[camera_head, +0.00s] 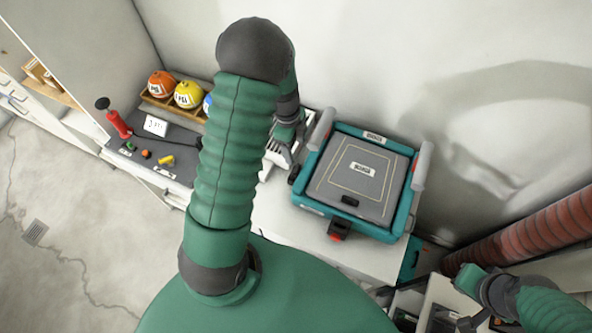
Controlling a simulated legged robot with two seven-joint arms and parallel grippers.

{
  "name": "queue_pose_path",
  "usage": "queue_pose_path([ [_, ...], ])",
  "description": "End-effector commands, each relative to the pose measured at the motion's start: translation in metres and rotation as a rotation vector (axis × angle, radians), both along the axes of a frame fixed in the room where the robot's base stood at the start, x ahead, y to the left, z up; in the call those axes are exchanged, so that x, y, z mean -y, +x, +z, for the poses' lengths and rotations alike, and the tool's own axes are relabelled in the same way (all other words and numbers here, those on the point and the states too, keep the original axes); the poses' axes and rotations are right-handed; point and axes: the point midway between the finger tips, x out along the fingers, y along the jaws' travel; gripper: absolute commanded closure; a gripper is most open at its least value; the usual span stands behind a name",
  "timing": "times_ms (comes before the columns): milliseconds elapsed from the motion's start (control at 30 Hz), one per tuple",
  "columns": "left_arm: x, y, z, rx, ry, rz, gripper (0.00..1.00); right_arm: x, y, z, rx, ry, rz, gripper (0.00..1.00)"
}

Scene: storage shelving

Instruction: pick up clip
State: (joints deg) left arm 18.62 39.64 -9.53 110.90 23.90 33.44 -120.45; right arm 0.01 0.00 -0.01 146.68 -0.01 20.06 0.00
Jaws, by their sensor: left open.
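My left gripper (281,152) is open, between my green arm and the teal-rimmed case, over a pale keyboard-like item (272,160). Its fingers are partly hidden by my own arm, and I see nothing held in them. No part is clearly marked as the clip.
The teal case (408,205) with grey side handles sits on a white counter (290,228). A red corrugated hose (530,228) lies at right.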

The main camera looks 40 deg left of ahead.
Motion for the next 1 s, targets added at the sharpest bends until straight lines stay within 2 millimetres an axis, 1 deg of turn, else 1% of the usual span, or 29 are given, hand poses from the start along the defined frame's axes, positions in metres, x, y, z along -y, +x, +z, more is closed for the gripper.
queue_pose_path([
  [33,0.002,-0.001,-0.012,-0.004,-0.002,-0.001,0.35,0.000,0.000,0.003,0.000,0.000,0.000,1.00],
  [100,0.004,0.000,-0.027,-0.003,-0.001,0.000,0.35,0.000,0.000,0.004,0.000,0.000,0.000,1.00],
  [200,0.005,0.001,-0.041,0.000,0.000,0.000,0.35,0.000,0.000,0.005,0.000,0.000,0.000,1.00],
  [267,0.005,0.000,-0.045,-0.001,0.000,0.000,0.35,0.000,0.000,0.006,0.000,0.000,0.000,1.00],
  [367,0.005,-0.005,-0.057,-0.003,-0.001,0.003,0.35,0.000,0.000,0.012,0.000,0.000,0.000,1.00],
  [467,0.003,-0.010,-0.075,-0.003,0.000,0.003,0.35,0.000,0.000,0.020,0.000,0.000,0.000,1.00],
  [533,0.005,-0.008,-0.088,-0.002,-0.001,0.000,0.35,0.000,0.000,0.020,0.000,0.000,0.000,1.00],
  [633,0.006,-0.007,-0.097,0.001,0.001,-0.001,0.35,0.000,0.000,0.021,0.000,0.000,0.000,1.00],
  [800,0.006,-0.007,-0.098,0.002,0.002,-0.001,0.35,0.000,0.000,0.020,0.000,0.000,0.000,1.00],
  [833,0.006,-0.007,-0.098,0.002,0.002,-0.001,0.36,0.000,0.000,0.020,0.000,0.000,0.000,1.00],
  [1000,0.006,-0.007,-0.098,0.002,0.001,0.000,0.58,0.000,0.000,0.020,0.000,0.000,0.000,1.00],
])
